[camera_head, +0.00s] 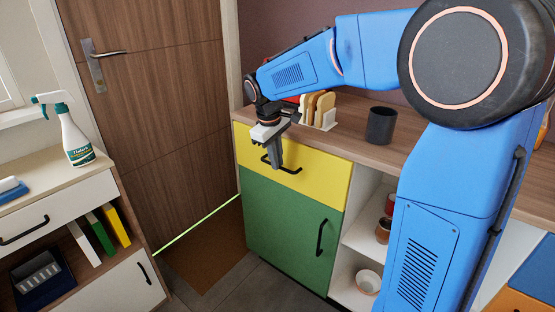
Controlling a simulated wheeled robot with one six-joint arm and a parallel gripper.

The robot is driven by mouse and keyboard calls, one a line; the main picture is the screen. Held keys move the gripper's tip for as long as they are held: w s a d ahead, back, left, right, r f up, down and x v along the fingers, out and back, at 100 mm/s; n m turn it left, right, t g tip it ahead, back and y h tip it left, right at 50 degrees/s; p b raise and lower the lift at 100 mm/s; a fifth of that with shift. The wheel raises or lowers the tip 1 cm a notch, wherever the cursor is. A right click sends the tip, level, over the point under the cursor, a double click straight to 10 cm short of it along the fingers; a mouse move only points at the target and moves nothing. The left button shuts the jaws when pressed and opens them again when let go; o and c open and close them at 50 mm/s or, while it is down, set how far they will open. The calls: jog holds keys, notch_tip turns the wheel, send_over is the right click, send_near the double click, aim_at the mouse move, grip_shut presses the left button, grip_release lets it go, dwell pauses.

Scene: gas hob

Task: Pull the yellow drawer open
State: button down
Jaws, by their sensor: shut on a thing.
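The yellow drawer (322,179) is the top front of the cabinet on the right, above a green door. It looks closed, with its face about flush with the green door. My gripper hides part of the handle and of the drawer front.
The green door (285,222) has a black upright handle (320,237). A toast rack (318,112) and a dark cup (381,125) stand on the countertop. An open shelf (350,295) holds bowls and cups. The floor (240,275) before the cabinet is clear. A spray bottle (75,137) stands on the left cabinet.

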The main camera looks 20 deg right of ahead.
jog(key=s+a, duration=0.7)
jog(key=a, duration=0.3)
jog(key=s+a, duration=0.8)
jog(key=a, duration=0.3)
jog(key=shift+s, duration=0.15)
jog(key=c, duration=1.8)
grip_release()
jog(key=shift+c, duration=0.2)
notch_tip(320, 180, up, 17)
jog(key=s+a, duration=0.2)
jog(key=shift+a, duration=0.4)
